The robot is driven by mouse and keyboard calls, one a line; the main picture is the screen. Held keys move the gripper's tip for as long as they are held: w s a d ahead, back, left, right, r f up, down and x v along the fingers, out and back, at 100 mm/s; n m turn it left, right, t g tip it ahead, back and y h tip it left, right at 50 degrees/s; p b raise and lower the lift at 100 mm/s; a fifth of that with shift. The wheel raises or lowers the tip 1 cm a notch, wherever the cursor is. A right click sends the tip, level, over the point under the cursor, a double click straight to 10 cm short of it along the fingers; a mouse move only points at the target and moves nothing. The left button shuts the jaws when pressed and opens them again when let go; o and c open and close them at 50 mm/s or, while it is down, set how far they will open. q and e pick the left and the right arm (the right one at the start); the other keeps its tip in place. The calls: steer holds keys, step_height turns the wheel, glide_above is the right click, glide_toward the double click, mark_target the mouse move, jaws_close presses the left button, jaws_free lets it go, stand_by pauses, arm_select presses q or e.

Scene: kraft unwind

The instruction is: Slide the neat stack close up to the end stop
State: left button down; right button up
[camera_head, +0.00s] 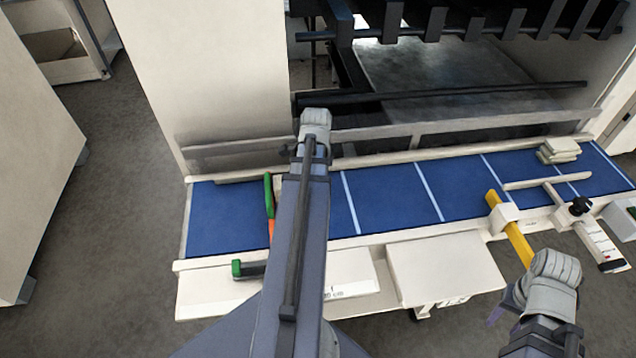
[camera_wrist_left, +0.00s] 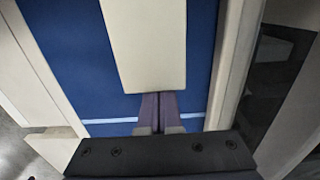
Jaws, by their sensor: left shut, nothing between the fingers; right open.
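The neat stack shows in the left wrist view as a cream, straight-edged block (camera_wrist_left: 145,45) lying lengthwise on the blue belt. In the head view a sliver of cream (camera_head: 279,184), apparently this stack, shows beside my left arm, which hides most of it. My left gripper (camera_wrist_left: 159,98) is shut and empty, its fingertips at the block's near end; I cannot tell if they touch. A green and orange bar (camera_head: 268,195) stands across the belt left of the arm; it may be the end stop. My right gripper (camera_head: 498,312) is open, in front of the belt at the right.
The blue belt (camera_head: 390,195) has white cross lines and a low cream rail behind. A looser cream pile (camera_head: 560,150) lies at its right end. Nearby are a white T-shaped bar (camera_head: 547,182) with a black knob and a yellow bar (camera_head: 515,235). The middle of the belt is clear.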

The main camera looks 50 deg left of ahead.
arm_select(q)
steer(key=shift+w, duration=0.1)
steer(key=w+d, duration=0.1)
steer(key=w, duration=0.2)
steer(key=shift+d, duration=0.4)
step_height(320, 180, up, 10)
steer(key=p, duration=1)
steer(key=shift+w+d, duration=0.1)
